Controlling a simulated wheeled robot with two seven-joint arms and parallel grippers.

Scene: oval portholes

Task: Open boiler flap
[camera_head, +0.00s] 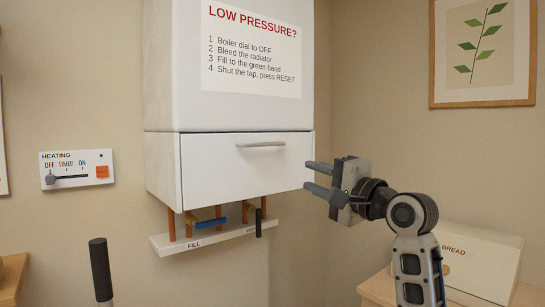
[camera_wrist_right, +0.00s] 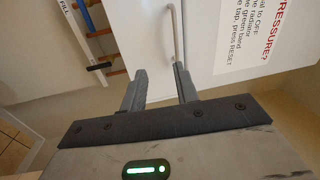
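The boiler flap (camera_head: 235,170) is the white panel on the lower front of the white boiler (camera_head: 175,60). It looks shut, flush under the upper casing. Its metal bar handle (camera_head: 262,144) runs along the flap's top edge. The flap (camera_wrist_right: 130,35) and handle (camera_wrist_right: 176,35) also show in the right wrist view, turned on their side. My right gripper (camera_head: 308,176) is open and empty at the flap's right edge, to the right of and lower than the handle, its fingers pointing left. In the wrist view the gripper (camera_wrist_right: 160,80) has the handle beyond its fingertips, apart from them. My left gripper is not seen.
Under the boiler are copper pipes, a blue tap lever (camera_head: 210,224) and a white FILL strip (camera_head: 185,243). A heating control panel (camera_head: 77,168) is on the left wall. A bread box (camera_head: 475,262) stands at lower right. A black-topped post (camera_head: 100,268) rises at lower left.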

